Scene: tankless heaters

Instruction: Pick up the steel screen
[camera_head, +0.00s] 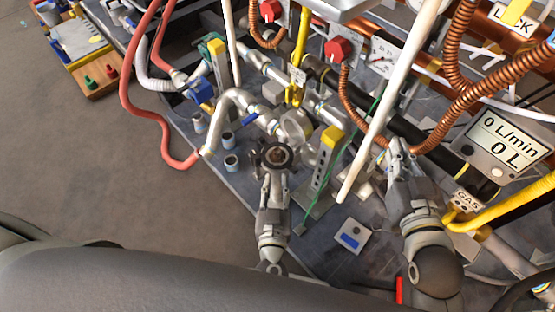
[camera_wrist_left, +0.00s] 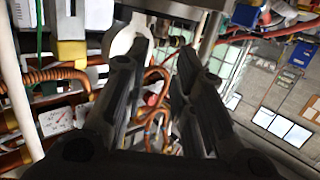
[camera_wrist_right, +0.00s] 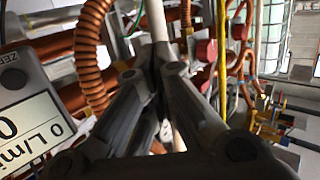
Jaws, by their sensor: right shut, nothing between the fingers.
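I cannot pick out the steel screen with certainty. A round, dark-rimmed fitting with a brownish centre (camera_head: 278,155) shows at the tip of my left gripper (camera_head: 274,166) in the head view; I cannot tell whether they touch. In the left wrist view the fingers of my left gripper (camera_wrist_left: 160,70) stand apart, with no held thing visible between them. A pale rounded metal part (camera_wrist_left: 124,38) lies beyond them. My right gripper (camera_head: 398,148) is shut and empty beside the white pipe; its fingers also show closed in the right wrist view (camera_wrist_right: 160,62).
A white pipe (camera_head: 388,105) slants close to my right gripper. A yellow-topped upright bracket (camera_head: 325,160) stands right of my left gripper. Small cups (camera_head: 231,162) stand at the board's left edge. A flow display (camera_head: 505,138) and copper coils (camera_head: 508,75) crowd the right.

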